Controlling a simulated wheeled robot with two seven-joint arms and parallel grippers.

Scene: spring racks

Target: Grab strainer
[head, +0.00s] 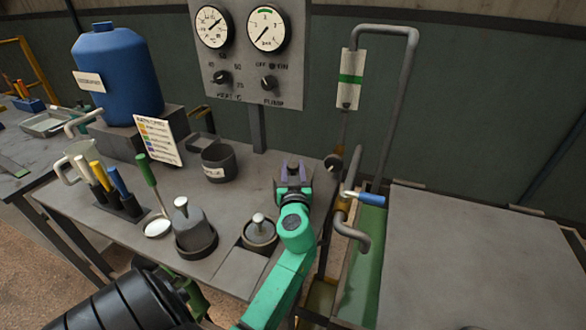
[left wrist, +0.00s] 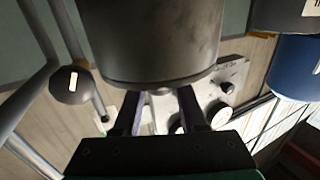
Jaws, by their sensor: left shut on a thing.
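My left gripper (head: 293,170) is above the right part of the grey table. In the left wrist view, its two fingers (left wrist: 160,110) are shut around the small knob of a grey cylinder (left wrist: 150,40); the head view hides this cylinder behind the hand. A tool with a green handle (head: 146,170) and a round pale head (head: 157,228) leans left of the knobbed pieces; it looks like a strainer or ladle and is apart from my gripper. My right gripper is not in view.
A knobbed grey cylinder (head: 188,222) and a ringed knobbed piece (head: 260,230) stand on the table (head: 120,226). A dark labelled cup (head: 218,163) stands behind. Pipes with a blue-handled valve (head: 371,199) rise right of my gripper. The gauge panel (head: 248,85) is at the back.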

